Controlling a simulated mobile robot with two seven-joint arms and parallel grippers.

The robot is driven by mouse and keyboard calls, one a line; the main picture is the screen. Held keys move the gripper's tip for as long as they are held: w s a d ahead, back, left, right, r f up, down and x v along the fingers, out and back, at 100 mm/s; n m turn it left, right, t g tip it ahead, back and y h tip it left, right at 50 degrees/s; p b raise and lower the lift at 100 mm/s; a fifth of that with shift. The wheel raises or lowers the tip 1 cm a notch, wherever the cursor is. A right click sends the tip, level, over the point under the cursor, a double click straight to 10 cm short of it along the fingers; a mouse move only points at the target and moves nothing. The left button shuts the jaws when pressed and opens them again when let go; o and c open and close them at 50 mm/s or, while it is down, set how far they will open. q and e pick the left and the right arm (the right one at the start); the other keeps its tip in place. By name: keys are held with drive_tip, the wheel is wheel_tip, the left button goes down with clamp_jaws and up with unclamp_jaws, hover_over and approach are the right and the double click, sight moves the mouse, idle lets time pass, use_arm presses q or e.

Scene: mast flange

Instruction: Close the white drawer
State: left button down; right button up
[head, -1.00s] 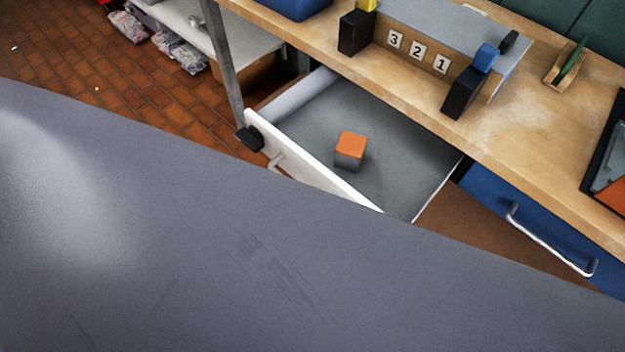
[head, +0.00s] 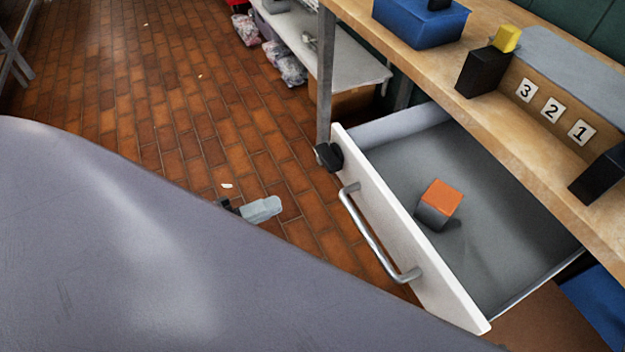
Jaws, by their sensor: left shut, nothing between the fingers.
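The white drawer (head: 400,225) stands pulled open under the wooden workbench. Its white front has a silver bar handle (head: 375,237). An orange-topped grey cube (head: 438,204) sits on the drawer's grey floor. My right gripper is not in view.
The workbench (head: 420,62) carries a blue bin (head: 420,25) and a numbered holder. Tiled floor (head: 150,100) left of the drawer is mostly clear.

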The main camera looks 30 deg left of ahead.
use_arm(q)
drive_tip(key=m, duration=0.1)
approach(347, 176)
drive_tip(key=shift+h, duration=0.3)
drive_tip(key=x, duration=0.5)
drive_tip(key=shift+w+f, duration=0.1)
drive_tip(key=shift+w, duration=0.1)
drive_tip(key=shift+x, duration=0.8)
